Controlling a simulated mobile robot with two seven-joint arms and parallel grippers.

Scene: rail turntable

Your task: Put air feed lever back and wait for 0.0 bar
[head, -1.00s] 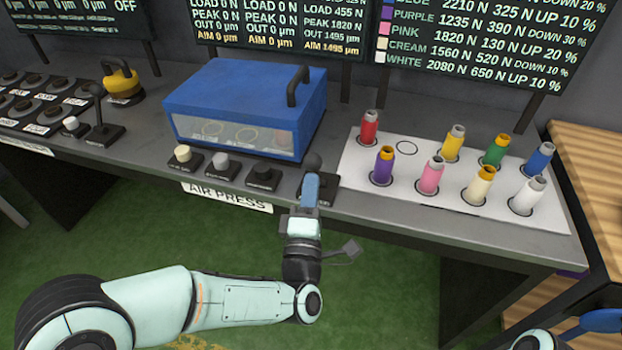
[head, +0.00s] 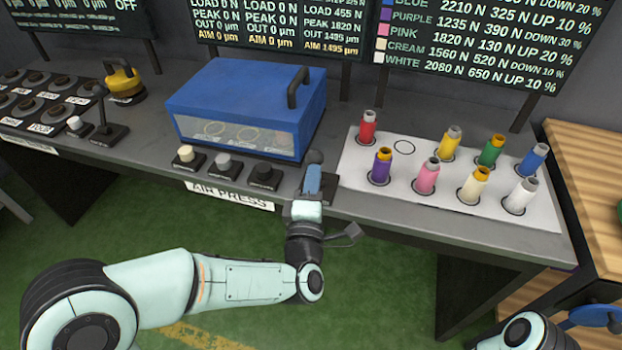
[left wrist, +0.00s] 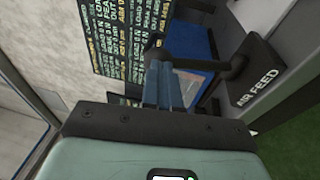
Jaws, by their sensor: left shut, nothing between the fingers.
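The air feed lever shows its dark round knob (head: 315,157) at the bench's front edge, just beyond my left gripper (head: 313,176). In the left wrist view, the black lever arm (left wrist: 208,63) runs sideways from its base, and its knob end sits at the tips of my blue fingers (left wrist: 163,82). The AIR FEED plate (left wrist: 258,85) lies right of them. My left gripper is shut with nothing between its fingers and is close against the lever; contact is unclear. My gripper hides most of the lever in the head view. No bar reading is legible.
A blue press box (head: 245,105) with a black handle stands behind the lever. Several knobs sit left of it, and another upright lever (head: 103,115) stands farther left. A white board (head: 410,190) with several coloured cylinders lies to the right. Dark display boards hang behind.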

